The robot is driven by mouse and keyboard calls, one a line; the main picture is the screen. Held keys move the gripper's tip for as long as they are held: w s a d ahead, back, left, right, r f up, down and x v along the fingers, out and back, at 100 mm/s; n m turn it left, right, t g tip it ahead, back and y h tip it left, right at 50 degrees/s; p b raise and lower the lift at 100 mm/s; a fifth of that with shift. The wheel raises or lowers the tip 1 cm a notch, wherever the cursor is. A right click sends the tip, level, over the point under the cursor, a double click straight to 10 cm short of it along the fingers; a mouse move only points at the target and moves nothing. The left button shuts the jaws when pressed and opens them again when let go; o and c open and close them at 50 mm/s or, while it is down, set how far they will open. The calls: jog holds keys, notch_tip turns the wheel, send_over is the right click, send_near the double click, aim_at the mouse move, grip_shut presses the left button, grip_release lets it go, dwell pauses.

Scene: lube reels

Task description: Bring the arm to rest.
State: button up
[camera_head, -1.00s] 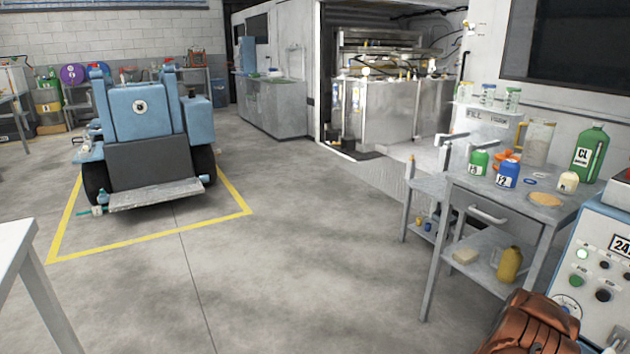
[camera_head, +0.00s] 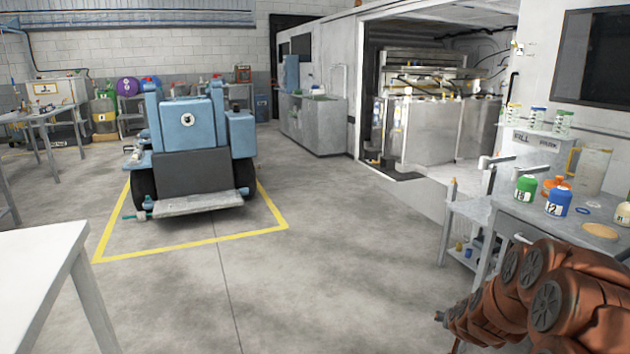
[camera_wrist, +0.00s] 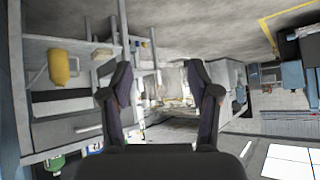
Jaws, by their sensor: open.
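My gripper (camera_wrist: 162,105) shows in the wrist view with its two dark fingers spread apart and nothing between them. The wrist view is turned over, with the floor at the top. In the head view my brown arm is folded at the lower right, in front of the work table (camera_head: 520,222). The gripper's fingers cannot be made out in the head view.
The table holds a green bottle (camera_head: 525,188), a blue bottle (camera_head: 558,202) and a tan disc (camera_head: 600,230). A white tabletop (camera_head: 35,270) is at the lower left. A blue vehicle (camera_head: 188,140) stands inside yellow floor lines. The middle floor (camera_head: 290,285) is clear.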

jog(key=s+a+r+n+g+y, duration=0.2)
jog(key=s+a+r+g, duration=0.1)
jog(key=s+a, duration=0.55)
jog(key=s+a+r+n+g+y, duration=0.2)
jog(key=s+a+r, duration=0.2)
jog(key=s+a, duration=0.45)
jog(key=s+a+r+g, duration=0.1)
jog(key=s+r+g, duration=0.1)
jog(key=s, duration=0.7)
jog(key=s+a+r+n+g+h, duration=0.1)
jog(key=s+a+r+g, duration=0.1)
jog(key=s, duration=0.7)
jog(key=s+a+r+g, duration=0.1)
jog(key=s+r+g, duration=0.15)
jog(key=s, duration=0.65)
notch_tip(320, 180, up, 23)
jog(key=s+p, duration=0.1)
jog(key=p, duration=2.1)
jog(key=shift+t+p, duration=0.35)
